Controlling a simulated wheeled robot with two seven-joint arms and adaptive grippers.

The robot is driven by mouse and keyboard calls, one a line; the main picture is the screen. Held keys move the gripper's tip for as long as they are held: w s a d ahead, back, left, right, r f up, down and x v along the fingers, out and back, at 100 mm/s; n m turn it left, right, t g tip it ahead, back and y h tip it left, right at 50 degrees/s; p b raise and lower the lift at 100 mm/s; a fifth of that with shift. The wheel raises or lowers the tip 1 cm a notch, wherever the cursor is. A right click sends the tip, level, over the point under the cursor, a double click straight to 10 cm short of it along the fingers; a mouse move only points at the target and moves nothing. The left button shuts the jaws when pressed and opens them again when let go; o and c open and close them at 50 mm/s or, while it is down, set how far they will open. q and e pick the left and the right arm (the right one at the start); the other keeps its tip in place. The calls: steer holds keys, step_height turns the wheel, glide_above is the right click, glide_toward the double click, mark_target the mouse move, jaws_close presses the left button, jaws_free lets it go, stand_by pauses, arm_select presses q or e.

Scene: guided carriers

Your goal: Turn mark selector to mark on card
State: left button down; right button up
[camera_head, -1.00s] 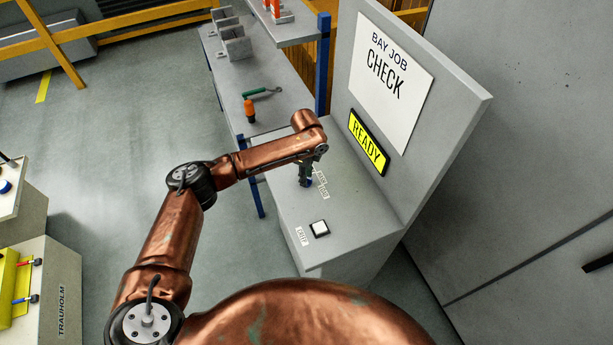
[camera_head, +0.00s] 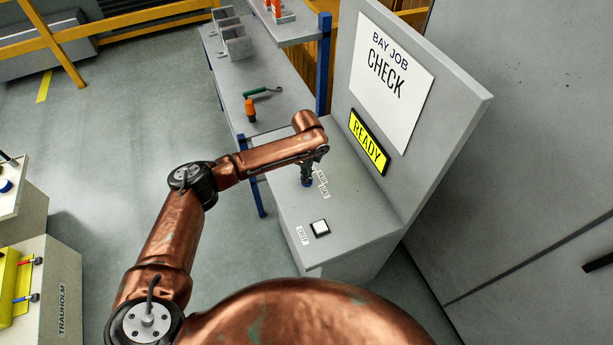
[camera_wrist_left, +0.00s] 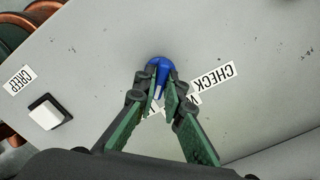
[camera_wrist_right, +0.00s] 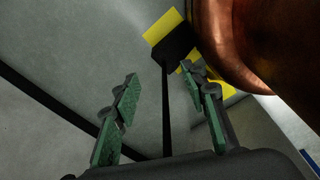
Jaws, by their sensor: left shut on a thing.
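The mark selector is a blue knob (camera_wrist_left: 158,66) on the grey console top (camera_head: 350,227). My left gripper (camera_wrist_left: 162,82) is shut on it; in the head view the gripper (camera_head: 306,172) reaches down over the knob. A white streak shows between the fingers, but I cannot tell the knob's pointing clearly. A CHECK label (camera_wrist_left: 213,82) lies beside the knob, and another label is mostly hidden behind the fingers. The card (camera_head: 391,78) on the upright panel reads BAY JOB CHECK. My right gripper (camera_wrist_right: 158,82) is open and empty.
A yellow display (camera_head: 368,143) below the card reads READY. A white push button (camera_head: 320,228) with a CREEP label (camera_wrist_left: 15,81) sits on the console near the knob.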

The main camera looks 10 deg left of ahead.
arm_select(q)
steer(key=shift+r+n+p, duration=0.15)
steer(key=shift+n+p, duration=0.25)
steer(key=shift+p, duration=0.35)
steer(key=n+p, duration=0.7)
steer(key=p, duration=0.1)
steer(key=shift+s+n+p, duration=0.1)
steer(key=shift+n+p, duration=0.2)
steer(key=shift+p, duration=0.1)
steer(key=n+p, duration=0.3)
steer(key=n, duration=0.1)
steer(key=shift+n+p, duration=0.3)
steer(key=n+p, duration=0.1)
steer(key=n, duration=0.2)
steer(key=shift+p, duration=0.4)
steer(key=shift+n+p, duration=0.4)
steer(key=shift+n, duration=0.5)
steer(key=c, duration=2)
jaws_free()
